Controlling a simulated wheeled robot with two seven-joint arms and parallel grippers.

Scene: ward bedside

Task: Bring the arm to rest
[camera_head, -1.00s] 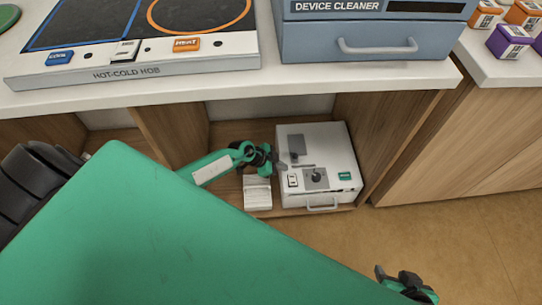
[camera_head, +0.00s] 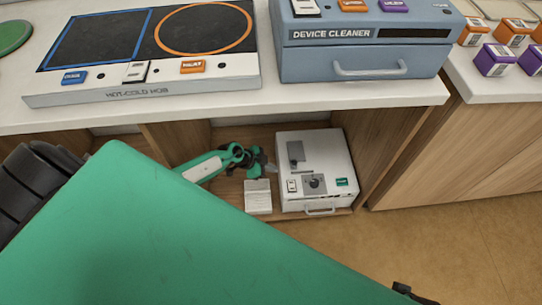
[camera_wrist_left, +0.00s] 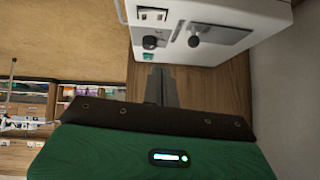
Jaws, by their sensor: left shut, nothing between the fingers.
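My left gripper (camera_head: 268,166) is in the open lower shelf, just left of a white box device with a lever and a teal button (camera_head: 312,172). In the left wrist view its fingers (camera_wrist_left: 161,86) are together with nothing between them, and the white device (camera_wrist_left: 205,30) stands close beyond the tips. I cannot tell whether they touch it. My right gripper (camera_head: 412,294) shows only as a dark sliver at the bottom edge; its fingers are hidden.
A small white block (camera_head: 258,196) lies on the shelf below the left gripper. Wooden shelf walls (camera_head: 375,140) stand close on both sides. Above are the counter edge (camera_head: 215,112), a hot-cold hob (camera_head: 140,92) and a blue device cleaner (camera_head: 358,62). Floor (camera_head: 440,245) is clear at right.

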